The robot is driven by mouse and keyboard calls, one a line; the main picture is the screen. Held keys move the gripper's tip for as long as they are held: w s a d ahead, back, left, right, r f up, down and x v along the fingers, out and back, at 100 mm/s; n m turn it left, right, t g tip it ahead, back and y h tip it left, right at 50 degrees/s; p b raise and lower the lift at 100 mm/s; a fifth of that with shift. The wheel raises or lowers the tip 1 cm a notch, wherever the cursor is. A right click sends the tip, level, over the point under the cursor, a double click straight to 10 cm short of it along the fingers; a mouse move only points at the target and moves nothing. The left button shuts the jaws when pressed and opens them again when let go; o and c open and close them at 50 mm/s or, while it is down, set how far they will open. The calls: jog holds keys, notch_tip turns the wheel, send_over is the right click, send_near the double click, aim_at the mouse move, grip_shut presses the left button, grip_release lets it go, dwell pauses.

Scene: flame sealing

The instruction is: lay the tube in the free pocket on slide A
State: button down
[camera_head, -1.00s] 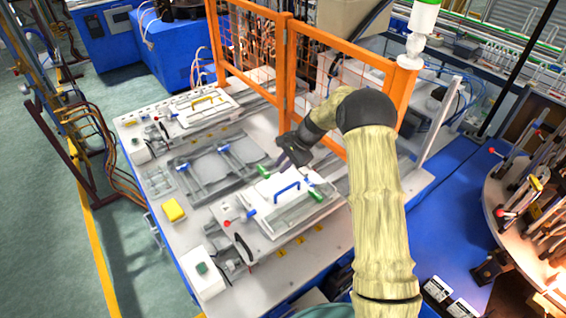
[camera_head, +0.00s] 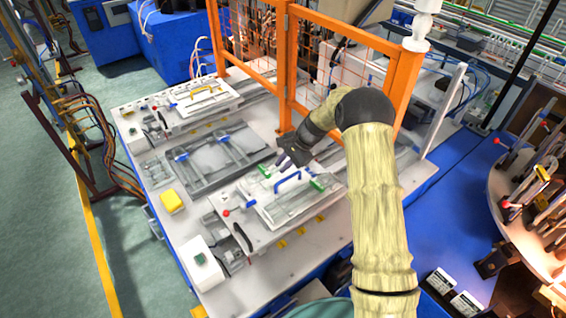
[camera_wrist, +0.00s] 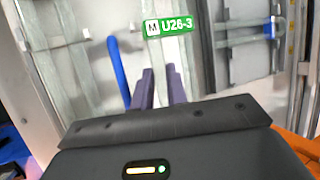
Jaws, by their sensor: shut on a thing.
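My gripper (camera_head: 285,160) is low over the back edge of the nearer slide (camera_head: 272,226), which has a blue handle (camera_head: 289,182) and green tags. Which slide is A I cannot read. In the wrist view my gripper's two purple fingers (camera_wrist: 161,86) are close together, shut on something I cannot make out. The pockets are not clearly told apart.
An orange mesh fence (camera_head: 340,50) stands close behind my arm. A second slide with a yellow handle (camera_head: 205,91) is at the far left. A yellow box (camera_head: 172,201) and a white button box (camera_head: 203,265) sit along the bench's left edge.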

jog(key=shift+f+b, duration=0.65)
jog(key=shift+f, duration=0.7)
jog(key=c, duration=1.3)
grip_release()
jog(key=b+v, duration=0.5)
jog(key=v, duration=1.2)
jog(key=shift+r+b, duration=0.3)
jog(key=shift+b, duration=0.05)
